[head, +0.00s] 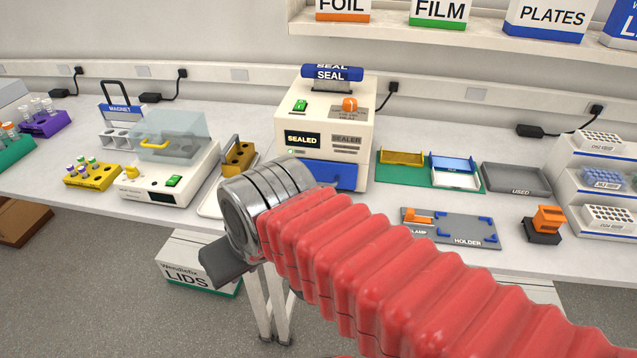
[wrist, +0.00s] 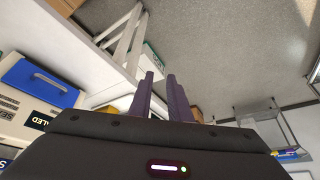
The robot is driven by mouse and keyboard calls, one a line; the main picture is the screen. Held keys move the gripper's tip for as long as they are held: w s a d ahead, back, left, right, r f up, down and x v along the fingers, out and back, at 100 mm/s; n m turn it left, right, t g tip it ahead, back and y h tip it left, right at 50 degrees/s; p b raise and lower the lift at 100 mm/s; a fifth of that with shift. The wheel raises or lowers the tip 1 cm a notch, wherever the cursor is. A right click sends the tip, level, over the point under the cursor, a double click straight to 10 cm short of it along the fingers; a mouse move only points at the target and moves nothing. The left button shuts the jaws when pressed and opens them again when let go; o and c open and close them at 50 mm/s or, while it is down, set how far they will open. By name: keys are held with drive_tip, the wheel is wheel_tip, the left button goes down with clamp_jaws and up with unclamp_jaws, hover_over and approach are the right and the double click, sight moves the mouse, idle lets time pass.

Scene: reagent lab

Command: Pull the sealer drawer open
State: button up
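The sealer (head: 325,130) is a cream box on the bench with a blue SEAL roll on top and a display reading SEALED. Its blue drawer (head: 345,178) is at the bottom front and looks shut; my arm hides its lower left part. In the wrist view, the blue drawer front (wrist: 38,82) with its handle shows at the left, tilted. My gripper (wrist: 160,76) has two dark fingers apart with nothing between them. It points away from the drawer, with the drawer off to its left.
A tray with a yellow block (head: 238,158) stands left of the sealer. A green mat (head: 400,173) with plates, a grey USED tray (head: 515,180) and a HOLDER plate (head: 465,228) are right. A LIDS box (head: 190,262) stands on the floor below the bench.

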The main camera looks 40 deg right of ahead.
drive_tip(key=m+t+y, duration=0.5)
drive_tip(key=m+t, duration=0.5)
drive_tip(key=m, duration=1)
approach(324, 164)
drive_tip(key=s+f, duration=0.1)
drive_tip(key=s+a, duration=0.1)
drive_tip(key=s, duration=0.1)
drive_tip(key=s+a+f, duration=0.1)
drive_tip(key=shift+s+f, duration=0.3)
drive_tip(key=shift+f, duration=0.05)
drive_tip(key=shift+g, duration=0.4)
drive_tip(key=x, duration=1.4)
drive_tip(key=shift+r, duration=0.15)
